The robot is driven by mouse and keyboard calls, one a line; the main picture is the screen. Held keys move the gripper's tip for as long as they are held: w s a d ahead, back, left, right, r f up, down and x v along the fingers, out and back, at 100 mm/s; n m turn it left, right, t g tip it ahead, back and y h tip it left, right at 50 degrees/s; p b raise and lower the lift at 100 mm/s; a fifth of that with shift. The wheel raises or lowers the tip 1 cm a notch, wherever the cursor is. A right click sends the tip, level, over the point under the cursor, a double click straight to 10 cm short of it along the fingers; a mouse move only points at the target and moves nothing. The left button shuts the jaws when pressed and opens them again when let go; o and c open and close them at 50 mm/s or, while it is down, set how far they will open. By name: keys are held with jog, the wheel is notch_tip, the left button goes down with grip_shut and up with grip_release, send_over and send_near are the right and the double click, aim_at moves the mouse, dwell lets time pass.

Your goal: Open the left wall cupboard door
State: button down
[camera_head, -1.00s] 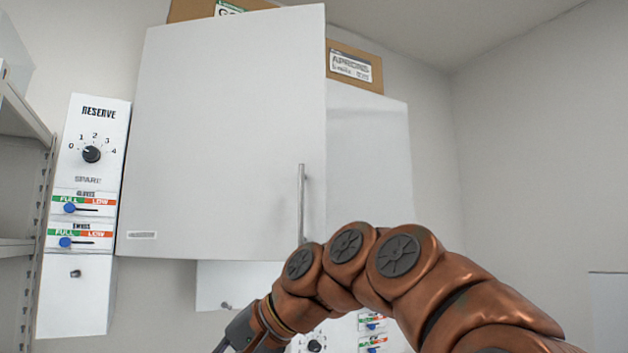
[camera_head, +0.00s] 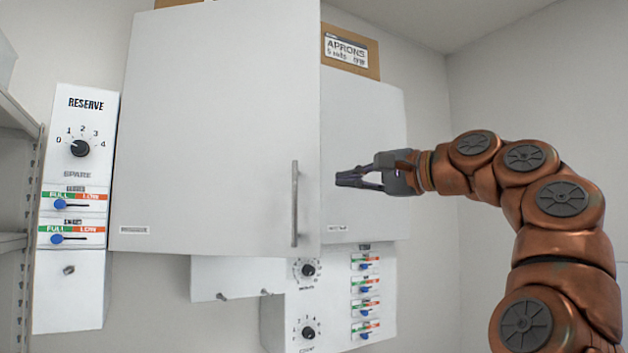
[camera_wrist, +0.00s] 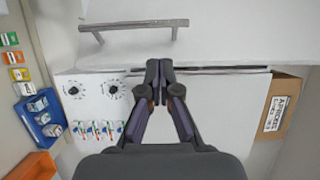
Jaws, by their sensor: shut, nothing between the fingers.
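The left wall cupboard door (camera_head: 215,130) is a large white panel with a vertical bar handle (camera_head: 294,203) near its lower right edge. Its free edge stands in front of the neighbouring white cupboard front (camera_head: 365,150), so it appears slightly ajar; how far I cannot tell. In the wrist view the door (camera_wrist: 225,45) fills the top, its handle (camera_wrist: 135,28) at upper left, with a dark slit along its edge. My gripper (camera_head: 345,180) is shut and empty, right of the handle and apart from it. Its fingertips (camera_wrist: 159,66) overlap the slit in the wrist view; contact is unclear.
A RESERVE panel (camera_head: 82,150) with a dial and sliders hangs left of the cupboard, beside shelving (camera_head: 18,180). Dial and slider panels (camera_head: 335,300) are below. An APRONS box (camera_head: 350,52) sits on top. The wall at right is bare.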

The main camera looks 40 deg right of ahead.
aim_at(307, 183)
jog(key=x, duration=1)
jog(key=shift+d+p, duration=0.1)
jog(key=shift+p, duration=0.3)
jog(key=shift+s+f, duration=0.1)
